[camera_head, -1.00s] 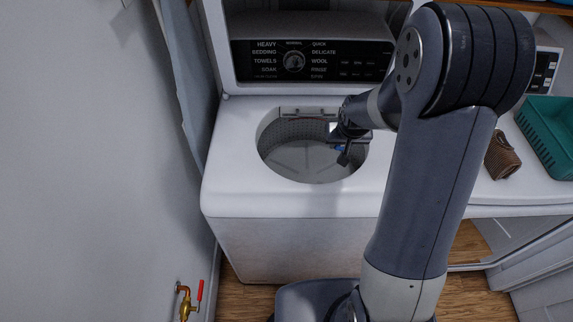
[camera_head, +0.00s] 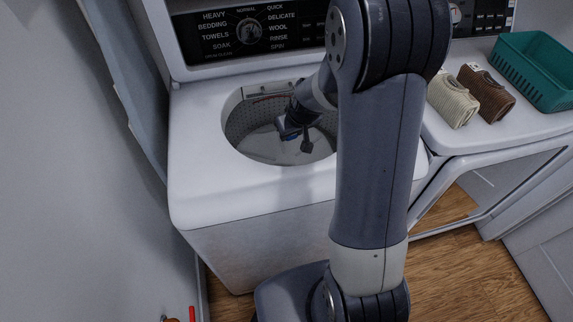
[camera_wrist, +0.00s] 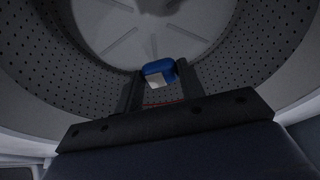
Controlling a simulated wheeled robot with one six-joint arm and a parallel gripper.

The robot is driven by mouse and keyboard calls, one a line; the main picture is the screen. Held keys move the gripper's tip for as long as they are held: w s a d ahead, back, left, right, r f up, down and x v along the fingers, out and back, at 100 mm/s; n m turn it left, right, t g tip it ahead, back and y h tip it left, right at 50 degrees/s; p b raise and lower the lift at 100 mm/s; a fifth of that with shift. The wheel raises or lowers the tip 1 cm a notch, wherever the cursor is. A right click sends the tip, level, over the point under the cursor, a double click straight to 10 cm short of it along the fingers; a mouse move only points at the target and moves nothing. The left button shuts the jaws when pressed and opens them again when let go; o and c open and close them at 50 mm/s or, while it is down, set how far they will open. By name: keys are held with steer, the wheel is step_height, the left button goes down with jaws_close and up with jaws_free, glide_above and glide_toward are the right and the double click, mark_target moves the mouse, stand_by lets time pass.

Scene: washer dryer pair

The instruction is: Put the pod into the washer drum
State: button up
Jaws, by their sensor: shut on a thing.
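The pod is blue and white and sits between my gripper's fingertips in the wrist view (camera_wrist: 160,72). My gripper (camera_wrist: 160,88) is shut on it. The drum's perforated grey wall and pale ribbed floor surround the pod in the wrist view (camera_wrist: 85,60). The pod is apart from the wall; its height above the floor is hard to tell.
The washer's white top (camera_head: 195,150) rims the opening. At right, a beige rolled towel (camera_head: 452,100), a brown one (camera_head: 487,92) and a teal basket (camera_head: 538,70) sit on the neighbouring machine. A wall is close at left.

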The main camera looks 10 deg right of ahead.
steer(key=shift+s+a+f+n+g+y+b, duration=0.3)
steer(key=shift+f+n+g+y+b, duration=0.35)
steer(key=shift+f+n+b, duration=1.5)
steer(key=shift+s+a+f+n+g+y+b, duration=0.15)
steer(key=shift+a+f+n+g+y+b, duration=0.4)
steer(key=shift+f+n, duration=1.75)
steer(key=shift+s+a+f+n+g+y+b, duration=0.2)
steer(key=shift+f+n+g+y+b, duration=0.65)
steer(key=shift+n+b, duration=1.7)
steer(key=shift+f+n+h, duration=0.35)
steer(key=shift+f+n, duration=0.3)
steer(key=shift+n, duration=0.05)
steer(key=o, duration=0.9)
steer(key=shift+p, duration=0.3)
steer(key=shift+o, duration=0.2)
steer(key=shift+r, duration=0.15)
